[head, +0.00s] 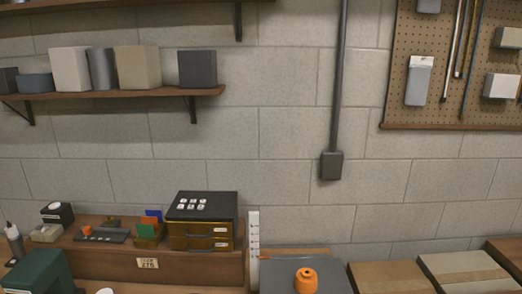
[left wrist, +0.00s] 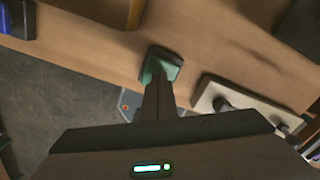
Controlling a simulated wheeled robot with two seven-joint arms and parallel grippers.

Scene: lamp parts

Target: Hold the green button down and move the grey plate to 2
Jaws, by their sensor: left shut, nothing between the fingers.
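In the left wrist view, my left gripper (left wrist: 158,78) is shut and empty, with its fingertips at a small dark block with a green top (left wrist: 163,62). The fingers cover part of this green part, and I cannot tell whether they press it down or hover just over it. In the head view, a dark grey flat piece with an orange knob (head: 306,281) sits at the bottom edge, partly cut off. A white upright scale with dark marks (head: 253,240) stands beside it; its numbers are too small to read. Neither gripper shows in the head view.
In the left wrist view, a pale board with dark knobs (left wrist: 247,111) lies to the right of the green part, on the wooden bench (left wrist: 85,58). In the head view, a drawer box (head: 202,220) and a dark green case (head: 38,274) stand at the left.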

